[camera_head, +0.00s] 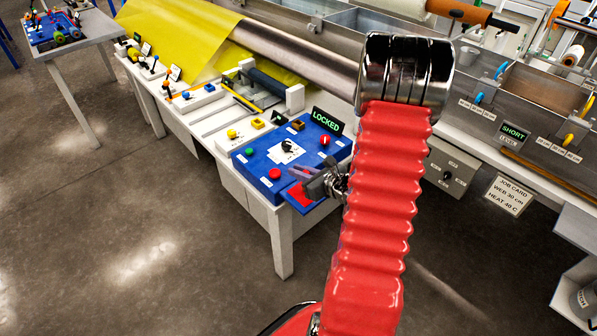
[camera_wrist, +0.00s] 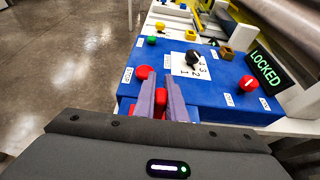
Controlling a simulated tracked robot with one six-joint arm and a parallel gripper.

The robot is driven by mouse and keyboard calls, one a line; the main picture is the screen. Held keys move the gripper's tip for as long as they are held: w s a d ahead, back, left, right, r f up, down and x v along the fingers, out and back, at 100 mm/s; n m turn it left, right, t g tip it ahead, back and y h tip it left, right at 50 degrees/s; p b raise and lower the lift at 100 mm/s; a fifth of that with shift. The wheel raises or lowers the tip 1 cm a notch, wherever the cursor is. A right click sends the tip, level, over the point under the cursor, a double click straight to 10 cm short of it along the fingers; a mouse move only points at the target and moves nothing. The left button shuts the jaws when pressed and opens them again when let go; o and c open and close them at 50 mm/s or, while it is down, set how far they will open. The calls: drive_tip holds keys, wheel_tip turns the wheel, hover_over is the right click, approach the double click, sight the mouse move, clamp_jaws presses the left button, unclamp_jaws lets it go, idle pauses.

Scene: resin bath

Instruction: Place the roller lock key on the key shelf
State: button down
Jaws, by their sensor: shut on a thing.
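My gripper (camera_head: 303,176) is low at the front edge of the blue control panel (camera_head: 258,166). In the wrist view its two purple fingers (camera_wrist: 162,98) are nearly together with a red piece (camera_wrist: 160,97) between them, apparently the roller lock key, mostly hidden. A red pad (camera_head: 301,198) on a small ledge at the panel's front, likely the key shelf, lies just under the fingertips. I cannot tell whether the held piece touches it.
The panel carries a green button, a red button (camera_head: 275,174), a black numbered dial (camera_head: 287,146) and a red knob (camera_head: 325,140). A lit LOCKED sign (camera_head: 327,122) stands behind. The steel roller (camera_head: 300,60) lies beyond. Open floor (camera_head: 150,230) is in front.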

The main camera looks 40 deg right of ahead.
idle(0.3)
drive_tip(key=c, duration=1.8)
unclamp_jaws()
drive_tip(key=shift+f, duration=0.1)
drive_tip(key=v, duration=1.2)
